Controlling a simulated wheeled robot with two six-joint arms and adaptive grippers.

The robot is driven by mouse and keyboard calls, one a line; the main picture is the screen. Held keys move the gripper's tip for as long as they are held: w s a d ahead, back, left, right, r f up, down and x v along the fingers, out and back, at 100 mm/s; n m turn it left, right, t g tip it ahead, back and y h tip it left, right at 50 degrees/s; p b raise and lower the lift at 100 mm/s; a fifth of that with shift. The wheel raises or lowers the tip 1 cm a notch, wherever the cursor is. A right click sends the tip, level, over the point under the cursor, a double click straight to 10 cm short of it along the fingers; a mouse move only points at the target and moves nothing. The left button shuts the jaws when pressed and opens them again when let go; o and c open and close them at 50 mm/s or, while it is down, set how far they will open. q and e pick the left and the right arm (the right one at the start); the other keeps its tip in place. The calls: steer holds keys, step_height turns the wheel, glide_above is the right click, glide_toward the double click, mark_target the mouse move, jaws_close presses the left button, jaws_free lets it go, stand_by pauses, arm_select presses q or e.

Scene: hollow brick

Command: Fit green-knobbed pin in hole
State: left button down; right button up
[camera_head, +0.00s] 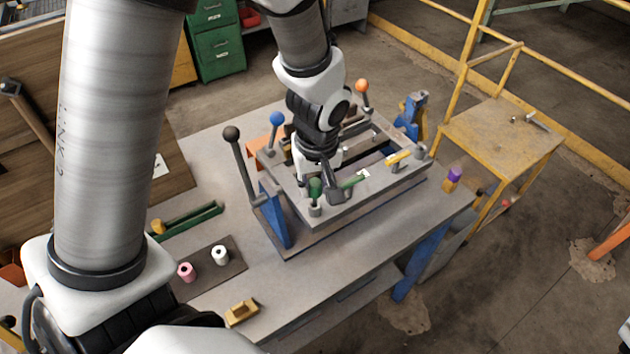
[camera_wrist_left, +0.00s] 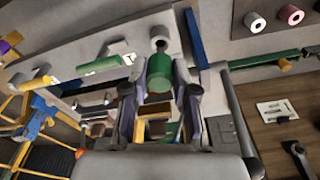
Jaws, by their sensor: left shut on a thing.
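The green-knobbed pin (camera_head: 315,186) is upright at the front of the raised metal fixture (camera_head: 360,201), above a grey round boss (camera_head: 314,210). In the left wrist view the green knob (camera_wrist_left: 160,80) sits between both fingers of my left gripper (camera_wrist_left: 161,70), which is shut on it. The left gripper (camera_head: 326,187) also shows in the head view, low over the fixture's front edge. In the left wrist view the pin's end meets a grey collar (camera_wrist_left: 160,36); I cannot tell how deep the pin sits. My right gripper is not in view.
Levers with black (camera_head: 231,133), blue (camera_head: 276,118) and orange (camera_head: 361,86) balls stand around the fixture. A yellow handle (camera_head: 398,158) and a green bar (camera_head: 354,180) lie on it. Pink (camera_head: 186,271) and white (camera_head: 220,255) spools stand left; the bench front is mostly clear.

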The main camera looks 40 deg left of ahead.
mark_target(315, 194)
arm_select(q)
steer(key=shift+f+b, duration=1.5)
steer(key=shift+f, duration=0.25)
steer(key=c, duration=0.8)
jaws_free()
steer(key=shift+r, duration=0.2)
steer(key=r, duration=0.4)
steer(key=s+r, duration=0.1)
steer(key=r, duration=0.2)
steer(key=shift+d+r, duration=0.1)
steer(key=shift+d, duration=0.3)
steer(key=shift+w, duration=0.15)
